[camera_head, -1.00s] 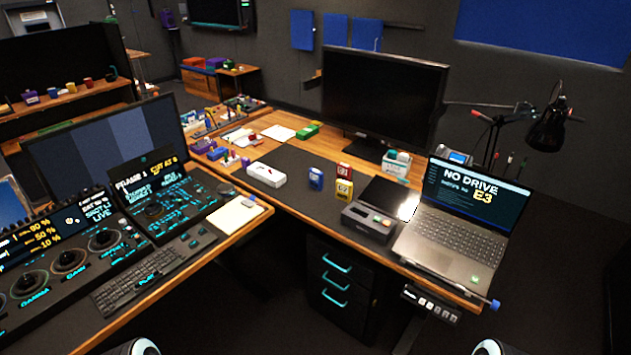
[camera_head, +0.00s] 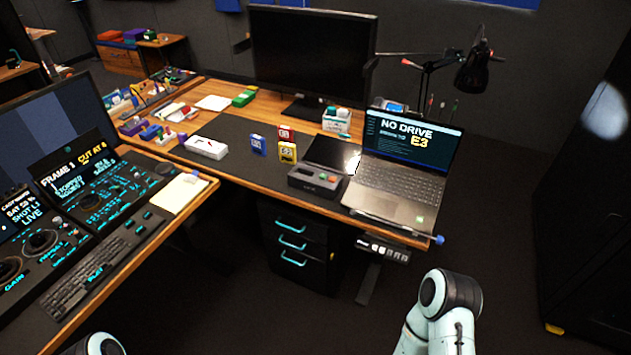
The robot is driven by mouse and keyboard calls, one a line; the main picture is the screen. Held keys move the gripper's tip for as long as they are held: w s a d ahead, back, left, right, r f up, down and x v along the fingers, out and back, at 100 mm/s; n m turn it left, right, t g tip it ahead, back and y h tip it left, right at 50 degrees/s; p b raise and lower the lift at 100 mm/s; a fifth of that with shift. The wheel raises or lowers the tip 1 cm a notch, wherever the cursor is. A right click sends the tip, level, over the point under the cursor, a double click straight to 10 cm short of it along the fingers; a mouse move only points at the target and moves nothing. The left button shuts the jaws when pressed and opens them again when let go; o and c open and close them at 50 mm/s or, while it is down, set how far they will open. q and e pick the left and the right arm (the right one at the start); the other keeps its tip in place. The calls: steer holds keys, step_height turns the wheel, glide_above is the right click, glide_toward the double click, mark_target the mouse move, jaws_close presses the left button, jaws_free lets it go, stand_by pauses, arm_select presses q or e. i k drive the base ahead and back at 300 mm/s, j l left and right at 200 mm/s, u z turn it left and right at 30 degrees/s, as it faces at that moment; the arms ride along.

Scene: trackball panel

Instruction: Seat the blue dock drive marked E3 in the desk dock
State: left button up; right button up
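The blue drive (camera_head: 258,145) stands upright on the dark desk mat, left of a red drive (camera_head: 286,136) and a yellow drive (camera_head: 288,152). Its marking is too small to read. The desk dock (camera_head: 315,181) is a dark box at the desk's front edge, just left of the laptop, with small green and red-orange marks on top. The laptop screen (camera_head: 412,137) reads "NO DRIVE" and "E3". My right arm shows at the bottom right and a bit of my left arm at the bottom left. Neither gripper is in view.
A white box (camera_head: 206,147) lies on the mat left of the drives. A large monitor (camera_head: 312,57) stands behind. The laptop keyboard (camera_head: 390,190) fills the right of the desk. A control panel (camera_head: 85,205) and keyboard (camera_head: 88,280) are at left. Dark floor lies in front.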

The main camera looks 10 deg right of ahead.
mark_target(305, 177)
steer(key=z, duration=0.4)
steer(key=i+j+z, duration=0.15)
steer(key=z, duration=0.2)
steer(key=i+j+z, duration=0.1)
steer(key=j+z, duration=0.25)
steer(key=i+j+z, duration=0.1)
steer(key=j+z, duration=0.25)
steer(key=l, duration=0.1)
